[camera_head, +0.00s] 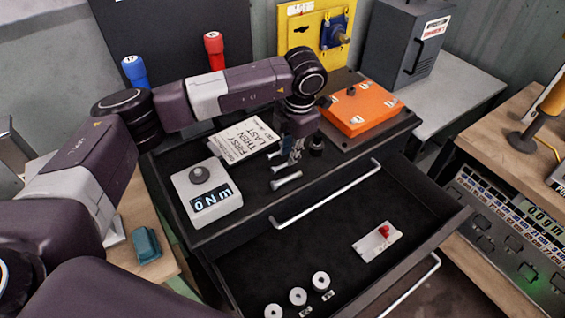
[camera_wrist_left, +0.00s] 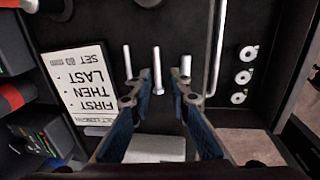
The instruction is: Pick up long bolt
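Several metal bolts lie side by side on the black cabinet top. In the left wrist view, a bolt on the left (camera_wrist_left: 127,60), a middle bolt (camera_wrist_left: 157,70) and a bolt on the right (camera_wrist_left: 186,65) lie roughly parallel. The middle one looks longest, but fingers partly cover the outer two. In the head view the front bolt (camera_head: 287,181) shows clearly; the others are partly behind my gripper. My left gripper (camera_head: 290,154) is open above the bolts. In the wrist view its fingertips (camera_wrist_left: 158,97) stand on either side of the middle bolt, holding nothing. My right gripper is out of view.
A grey box reading 0 Nm (camera_head: 207,198) and a "FIRST THEN LAST" sign (camera_head: 244,139) are beside the bolts. An orange box (camera_head: 365,107) sits at the right. The open drawer (camera_head: 325,245) in front holds washers and a red-knobbed plate (camera_head: 377,242).

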